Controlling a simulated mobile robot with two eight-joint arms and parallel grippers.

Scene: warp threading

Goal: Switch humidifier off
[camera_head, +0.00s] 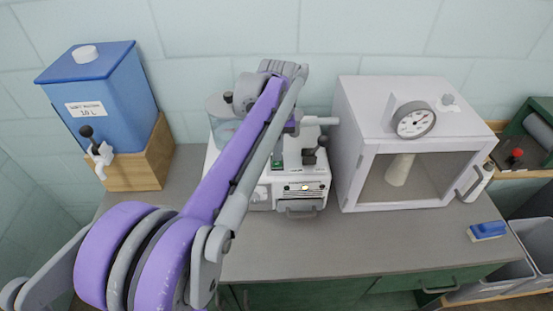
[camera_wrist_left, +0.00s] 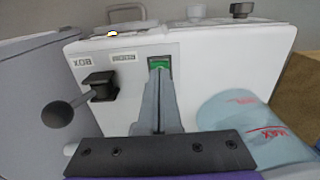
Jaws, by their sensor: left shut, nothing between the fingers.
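The humidifier (camera_head: 312,176) is a white boxy machine in the middle of the bench, partly hidden behind my left arm. In the left wrist view its white face (camera_wrist_left: 215,75) carries a lit green switch (camera_wrist_left: 159,62), small labels and a black knob (camera_wrist_left: 100,86). My left gripper (camera_wrist_left: 160,82) is shut and empty, with its fingertips right at the green switch, covering its lower part. I cannot tell whether they touch. A bluish clear tank (camera_wrist_left: 240,125) with red MAX marks shows on the right of that view. My right gripper is out of view.
A blue water container (camera_head: 120,100) with a tap stands on a wooden stand (camera_head: 140,165) at left. A white chamber (camera_head: 350,150) with a glass door and a gauge (camera_head: 414,120) stands close right of the humidifier.

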